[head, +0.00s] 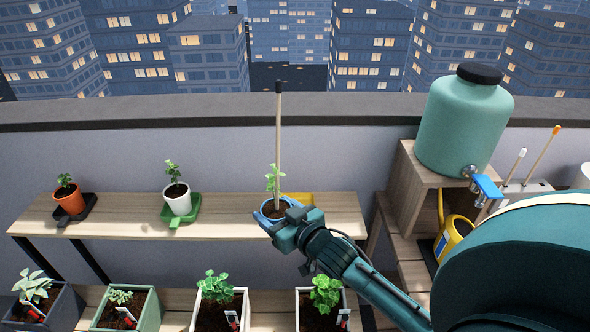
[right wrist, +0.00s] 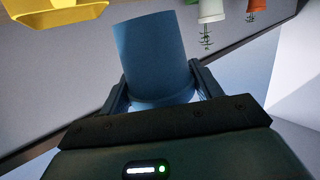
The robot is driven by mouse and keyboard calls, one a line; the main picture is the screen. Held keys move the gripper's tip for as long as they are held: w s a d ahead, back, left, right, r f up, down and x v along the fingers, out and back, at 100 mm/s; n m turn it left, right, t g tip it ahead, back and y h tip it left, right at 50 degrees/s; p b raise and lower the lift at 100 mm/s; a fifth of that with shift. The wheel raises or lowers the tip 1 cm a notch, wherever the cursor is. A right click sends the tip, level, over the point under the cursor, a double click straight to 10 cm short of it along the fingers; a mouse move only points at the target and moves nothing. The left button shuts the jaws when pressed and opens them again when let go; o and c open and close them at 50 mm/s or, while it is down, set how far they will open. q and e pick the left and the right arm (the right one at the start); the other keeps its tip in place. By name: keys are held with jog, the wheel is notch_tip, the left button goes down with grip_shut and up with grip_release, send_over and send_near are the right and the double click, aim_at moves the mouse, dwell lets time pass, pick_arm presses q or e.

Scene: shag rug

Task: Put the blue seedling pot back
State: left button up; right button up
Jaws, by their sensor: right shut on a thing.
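The blue seedling pot (head: 265,212) with a green seedling (head: 273,180) is at the right part of the upper wooden shelf. My right gripper (head: 276,218) is shut on it from the front right. In the right wrist view the blue pot (right wrist: 155,55) stands between the two fingers (right wrist: 160,82). A yellow saucer (head: 301,198) is just behind and to the right of the pot, partly hidden by it; it also shows in the right wrist view (right wrist: 55,16). I cannot tell whether the pot touches the shelf or saucer. My left gripper is not in view.
On the upper shelf (head: 120,226), a white pot (head: 178,201) sits on a green saucer and an orange pot (head: 69,201) on a black one. Several planters (head: 220,307) stand below. A teal tank (head: 464,125) is at right. A stick (head: 279,130) rises behind the blue pot.

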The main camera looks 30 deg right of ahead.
jog(key=w+d+r+m+h, duration=0.1)
jog(key=w+d+r, duration=0.1)
jog(key=w+d, duration=0.65)
jog(key=shift+t, duration=0.3)
jog(key=f+b, duration=0.1)
jog(key=s+d+f+b, duration=0.1)
jog(key=b, duration=0.1)
jog(key=f+b, duration=0.1)
jog(key=f, duration=0.1)
jog(key=shift+s+d, duration=0.2)
jog(key=shift+d, duration=0.15)
jog(key=shift+f+b, duration=0.25)
jog(key=shift+b, duration=0.05)
jog(key=shift+f+b, duration=0.4)
jog(key=shift+f, duration=0.45)
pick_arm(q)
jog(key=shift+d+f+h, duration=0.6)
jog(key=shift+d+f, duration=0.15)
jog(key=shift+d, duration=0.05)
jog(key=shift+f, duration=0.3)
pick_arm(e)
jog(key=shift+f, duration=0.45)
